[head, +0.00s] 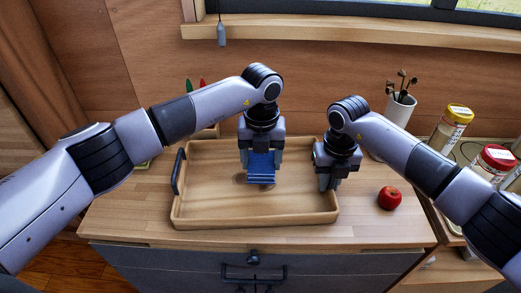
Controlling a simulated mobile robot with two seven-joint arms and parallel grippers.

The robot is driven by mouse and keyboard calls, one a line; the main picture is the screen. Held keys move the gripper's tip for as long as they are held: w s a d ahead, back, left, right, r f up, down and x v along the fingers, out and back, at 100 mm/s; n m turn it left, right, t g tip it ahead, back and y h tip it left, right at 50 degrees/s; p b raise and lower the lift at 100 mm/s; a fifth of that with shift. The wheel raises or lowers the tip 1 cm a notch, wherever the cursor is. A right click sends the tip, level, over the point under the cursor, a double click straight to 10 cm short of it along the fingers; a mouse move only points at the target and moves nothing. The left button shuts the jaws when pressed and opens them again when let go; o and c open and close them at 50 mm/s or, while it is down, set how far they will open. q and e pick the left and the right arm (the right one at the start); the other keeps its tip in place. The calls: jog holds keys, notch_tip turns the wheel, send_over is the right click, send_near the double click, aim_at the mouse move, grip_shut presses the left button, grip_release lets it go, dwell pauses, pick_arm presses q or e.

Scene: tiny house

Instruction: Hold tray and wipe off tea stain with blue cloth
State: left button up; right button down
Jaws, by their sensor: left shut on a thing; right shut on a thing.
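A wooden tray (207,210) with dark handles lies on the wooden counter. My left gripper (261,180) is over the middle of the tray, pointing down, shut on a blue cloth (262,166). The cloth's lower edge is at or just above the tray floor; I cannot tell if it touches. A brownish tea stain (240,179) shows beside the cloth, partly hidden by it. My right gripper (328,186) is at the tray's right side, shut on the tray, apparently at the right handle, which it hides.
A red apple (389,198) sits on the counter right of the tray. A white cup with dark utensils (398,112) and jars with yellow (460,112) and red (499,155) lids stand at the right. The wooden wall is close behind the tray.

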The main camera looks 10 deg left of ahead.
pick_arm(q)
notch_tip(320, 180, down, 4)
jog(key=shift+f, duration=0.1)
jog(key=shift+s+a+f, duration=0.15)
jog(key=shift+a+f, duration=0.05)
jog(key=shift+a, duration=0.5)
jog(key=shift+s+a, duration=0.2)
jog(key=shift+a, duration=0.9)
jog(key=shift+d+r, duration=0.1)
jog(key=shift+d, duration=0.25)
jog(key=shift+w+d, duration=0.25)
jog(key=shift+d, duration=0.9)
jog(key=shift+w+d+r, duration=0.1)
jog(key=shift+d+r, duration=0.05)
jog(key=shift+r, duration=0.35)
jog(key=shift+w+d+r, duration=0.1)
jog(key=shift+d+r, duration=0.05)
jog(key=shift+r, duration=0.35)
jog(key=shift+s+r, duration=0.1)
jog(key=shift+r, duration=2.85)
